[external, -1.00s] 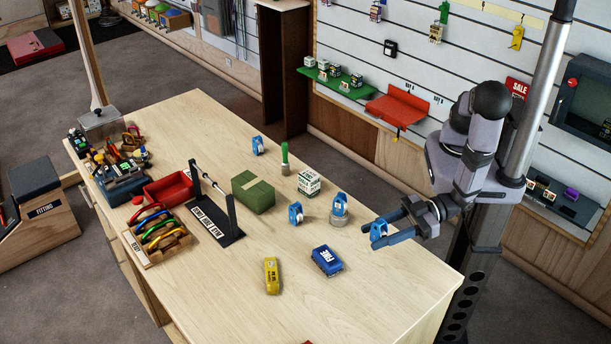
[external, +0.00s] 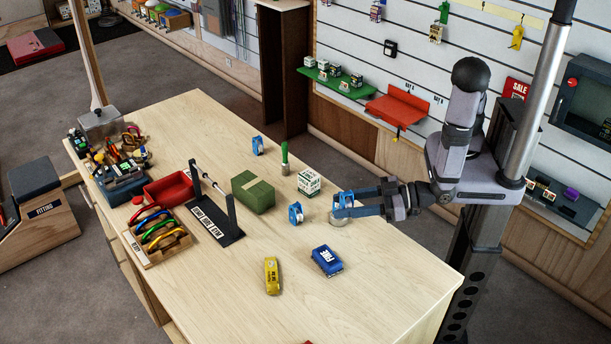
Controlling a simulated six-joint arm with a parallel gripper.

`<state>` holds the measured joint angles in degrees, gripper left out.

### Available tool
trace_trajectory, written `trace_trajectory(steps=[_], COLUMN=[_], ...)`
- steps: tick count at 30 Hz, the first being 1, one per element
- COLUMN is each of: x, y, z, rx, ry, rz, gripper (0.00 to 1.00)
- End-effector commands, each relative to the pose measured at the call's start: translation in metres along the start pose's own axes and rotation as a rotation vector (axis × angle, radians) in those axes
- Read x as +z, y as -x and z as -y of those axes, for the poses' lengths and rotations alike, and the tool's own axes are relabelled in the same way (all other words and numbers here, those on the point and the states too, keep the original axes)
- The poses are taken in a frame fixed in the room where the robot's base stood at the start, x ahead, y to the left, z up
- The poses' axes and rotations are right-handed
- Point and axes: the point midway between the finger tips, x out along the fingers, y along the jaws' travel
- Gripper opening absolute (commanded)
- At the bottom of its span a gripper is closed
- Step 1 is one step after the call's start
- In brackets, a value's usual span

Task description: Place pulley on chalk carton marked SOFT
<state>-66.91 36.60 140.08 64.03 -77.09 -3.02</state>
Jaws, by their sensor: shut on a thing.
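My gripper (external: 342,206) reaches in from the right, shut on a blue pulley (external: 340,211). It is over a round grey base where another blue pulley stood. The fingers cover this spot, so I cannot tell the two pulleys apart or whether they touch. A white and green carton (external: 309,182) with dark lettering stands just behind and left of my gripper. Its lettering is too small to read surely as SOFT. A blue pack marked FINE (external: 327,261) lies nearer the front. Other blue pulleys stand left of my gripper (external: 296,213) and farther back (external: 257,146).
A green box (external: 253,192), a green-handled brush (external: 285,158) and a black stand with a bar (external: 229,224) are farther left. A yellow item (external: 272,276) lies in front. A red bin (external: 168,189) and a wooden rack (external: 158,236) stand left. The table's right front is clear.

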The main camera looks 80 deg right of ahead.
Motion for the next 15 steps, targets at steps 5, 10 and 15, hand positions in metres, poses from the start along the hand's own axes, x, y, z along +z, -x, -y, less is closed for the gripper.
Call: trace_trajectory(steps=[5, 10, 15], x=[-0.027, -0.047, -0.06], y=[-0.046, -0.072, -0.083], z=[-0.07, -0.136, -0.188], rx=[0.255, 0.466, 0.62], ry=[-0.058, -0.098, -0.128], rz=[-0.002, -0.002, -0.001], gripper=[0.16, 0.16, 0.16])
